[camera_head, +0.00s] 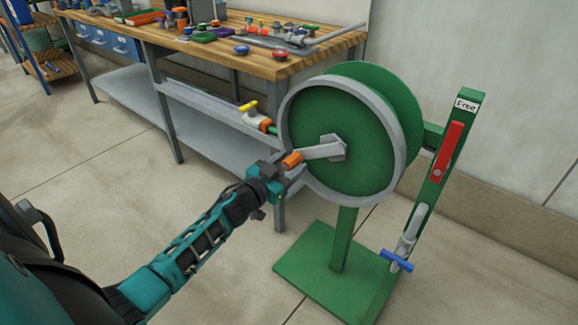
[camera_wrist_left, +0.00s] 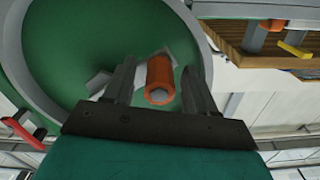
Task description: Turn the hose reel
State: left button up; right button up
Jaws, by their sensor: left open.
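The green hose reel (camera_head: 370,165) with a grey rim stands on a green post and base plate. A grey crank arm (camera_head: 322,151) runs left from its hub to an orange handle (camera_head: 292,159). My left gripper (camera_head: 288,168) is at the handle. In the left wrist view, the orange handle (camera_wrist_left: 160,78) sits between the two open fingers of the left gripper (camera_wrist_left: 160,90), with a gap visible on each side. The reel face (camera_wrist_left: 95,50) fills the background there. My right gripper is not in view.
A green upright (camera_head: 456,135) right of the reel carries a red lever (camera_head: 447,150), a label that seems to read "Free", and a blue-handled valve (camera_head: 397,260). A wooden workbench (camera_head: 290,66) with several fittings stands behind. A yellow-handled valve (camera_head: 252,112) is left of the reel. Front floor is clear.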

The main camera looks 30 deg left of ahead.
pick_arm(q)
jog(key=shift+w, duration=0.1)
jog(key=shift+c, duration=0.2)
grip_shut()
dwell(0.4)
